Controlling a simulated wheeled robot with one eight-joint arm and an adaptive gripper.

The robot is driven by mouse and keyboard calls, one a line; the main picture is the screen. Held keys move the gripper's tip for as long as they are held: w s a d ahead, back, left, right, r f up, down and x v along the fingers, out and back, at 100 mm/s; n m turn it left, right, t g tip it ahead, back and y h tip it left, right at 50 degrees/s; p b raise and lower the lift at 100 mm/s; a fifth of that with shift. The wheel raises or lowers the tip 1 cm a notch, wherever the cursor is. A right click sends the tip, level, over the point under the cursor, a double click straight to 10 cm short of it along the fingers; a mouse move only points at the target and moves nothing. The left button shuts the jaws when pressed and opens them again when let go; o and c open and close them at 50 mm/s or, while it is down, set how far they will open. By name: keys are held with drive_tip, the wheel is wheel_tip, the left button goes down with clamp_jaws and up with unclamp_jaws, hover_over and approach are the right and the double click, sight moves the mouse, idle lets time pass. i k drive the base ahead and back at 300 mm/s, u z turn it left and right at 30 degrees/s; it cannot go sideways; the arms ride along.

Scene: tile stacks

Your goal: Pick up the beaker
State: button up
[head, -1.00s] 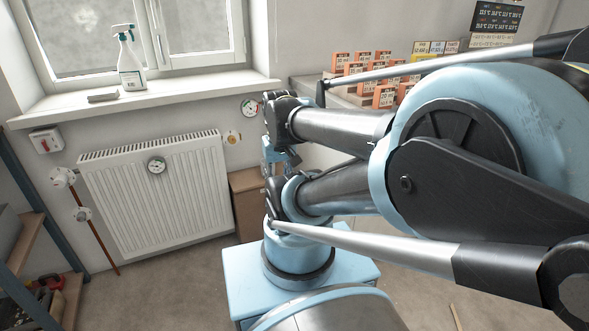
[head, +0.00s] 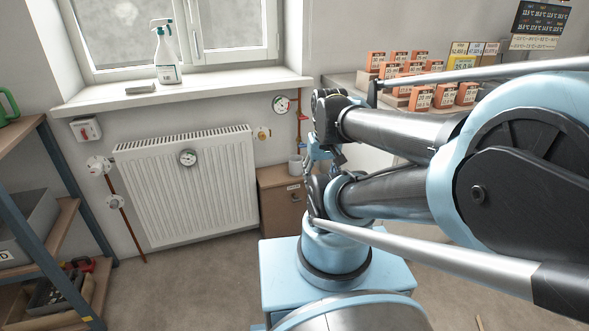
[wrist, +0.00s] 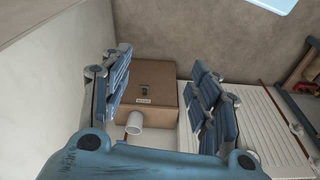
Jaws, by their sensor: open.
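The beaker (head: 295,166) looks like a small, plain white-grey cup. It stands on top of the brown cabinet (head: 283,208), just left of my arm in the head view. In the wrist view the beaker (wrist: 135,122) shows low, between my two blue fingers and nearer the left one. My gripper (wrist: 161,78) is open with nothing between its fingers, and the beaker is apart from them. In the head view my gripper is partly hidden by my own arm.
A radiator (head: 187,190) with a gauge stands left of the cabinet. A red pipe (head: 299,120) runs down the wall behind the beaker. Orange boxes (head: 421,98) sit on a counter at right. A spray bottle (head: 167,55) is on the windowsill. Shelves (head: 45,215) stand at far left.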

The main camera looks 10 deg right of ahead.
sight(296, 166)
drive_tip(key=z, duration=0.75)
drive_tip(key=k, duration=1.2)
drive_tip(key=u, duration=0.55)
drive_tip(key=i, duration=1)
